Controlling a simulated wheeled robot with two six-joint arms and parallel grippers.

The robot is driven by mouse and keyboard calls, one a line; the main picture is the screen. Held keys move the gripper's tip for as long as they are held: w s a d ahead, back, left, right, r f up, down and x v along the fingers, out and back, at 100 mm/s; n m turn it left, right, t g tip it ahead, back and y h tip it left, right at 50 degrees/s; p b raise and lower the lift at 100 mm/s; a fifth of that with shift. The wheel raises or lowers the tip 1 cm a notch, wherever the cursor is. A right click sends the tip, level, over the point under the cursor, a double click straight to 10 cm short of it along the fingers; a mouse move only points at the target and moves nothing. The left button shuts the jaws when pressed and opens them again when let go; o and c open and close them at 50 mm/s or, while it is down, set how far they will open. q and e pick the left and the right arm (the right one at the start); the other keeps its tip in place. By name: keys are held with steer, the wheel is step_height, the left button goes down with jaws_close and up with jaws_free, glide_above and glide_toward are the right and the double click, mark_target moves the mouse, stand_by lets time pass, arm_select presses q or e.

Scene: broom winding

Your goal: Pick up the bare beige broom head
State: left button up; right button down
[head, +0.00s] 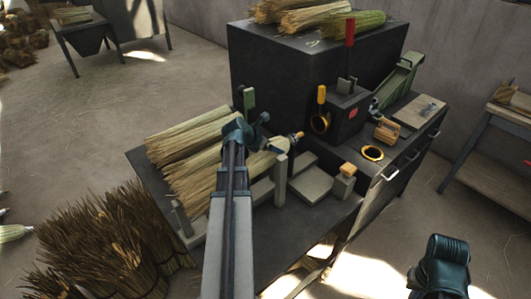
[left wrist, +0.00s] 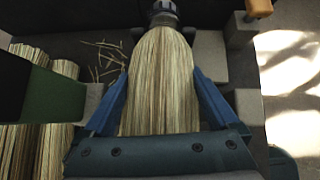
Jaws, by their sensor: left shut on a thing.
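The bare beige broom head (left wrist: 160,75) fills the middle of the left wrist view, straw fanning toward me and dark collar (left wrist: 163,12) at the far end. My left gripper (left wrist: 157,100) is shut on it, one blue finger along each side of the straw. In the head view the left gripper (head: 258,136) is over the machine's table, and the broom head (head: 262,162) shows partly behind my arm, its tip pointing right. I cannot tell whether it touches the table. Part of my right arm shows at the lower right of the head view; its fingers are out of view.
Straw bundles (head: 190,150) lie on the table's left. A dark machine with a red lever (head: 350,32) and black-yellow rings (head: 372,153) stands behind. Grey blocks (head: 310,183) sit right of the broom head. Brown bristle bundles (head: 105,235) stand at the lower left.

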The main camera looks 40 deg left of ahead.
arm_select(q)
steer(key=shift+r, duration=0.1)
step_height(320, 180, up, 10)
steer(key=p, duration=1)
